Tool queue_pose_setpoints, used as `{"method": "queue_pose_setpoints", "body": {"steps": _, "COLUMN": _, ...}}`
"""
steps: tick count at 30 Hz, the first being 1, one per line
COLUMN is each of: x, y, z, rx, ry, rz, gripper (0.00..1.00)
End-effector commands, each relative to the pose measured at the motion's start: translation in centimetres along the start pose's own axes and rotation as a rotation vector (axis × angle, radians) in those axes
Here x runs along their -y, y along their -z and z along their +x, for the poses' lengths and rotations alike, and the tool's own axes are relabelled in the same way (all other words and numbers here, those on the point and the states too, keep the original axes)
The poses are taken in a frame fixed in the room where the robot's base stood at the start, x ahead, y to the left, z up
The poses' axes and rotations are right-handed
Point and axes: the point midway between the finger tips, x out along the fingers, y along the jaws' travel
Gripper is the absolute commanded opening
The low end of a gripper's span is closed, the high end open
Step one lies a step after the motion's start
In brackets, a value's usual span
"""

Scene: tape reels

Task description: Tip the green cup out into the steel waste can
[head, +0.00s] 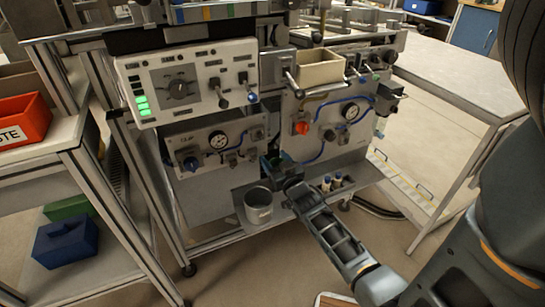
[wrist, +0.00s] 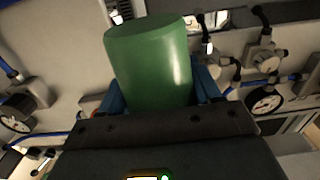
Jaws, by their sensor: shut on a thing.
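The green cup (wrist: 150,65) fills the upper middle of the wrist view, between the blue fingers of my gripper (wrist: 160,92). My gripper is shut on it. The end of the cup away from my gripper looks like a plain green face; I cannot see inside the cup. In the head view my gripper (head: 279,170) is just above and to the right of the steel waste can (head: 258,212). There the cup is small, dark and mostly hidden, and its tilt is hard to tell. The can stands upright on a low shelf; its contents cannot be made out.
Panels with gauges, knobs and blue hoses (head: 338,118) rise close behind. A side rack (head: 60,140) with a red bin (head: 22,118) is at the left. Floor is open at the front.

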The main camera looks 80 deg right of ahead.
Motion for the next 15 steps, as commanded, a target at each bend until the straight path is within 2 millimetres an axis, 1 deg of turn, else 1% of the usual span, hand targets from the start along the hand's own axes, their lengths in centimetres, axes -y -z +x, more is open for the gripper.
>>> {"method": "queue_pose_setpoints", "body": {"steps": 5, "x": 0.3, "y": -0.5, "z": 0.0, "rx": 0.000, "ry": -0.002, "rz": -0.074, "gripper": 0.29}}
{"method": "queue_pose_setpoints", "body": {"steps": 15, "x": 2.0, "y": -2.5, "z": 0.0, "rx": 0.000, "ry": -0.004, "rz": -0.441, "gripper": 0.29}}
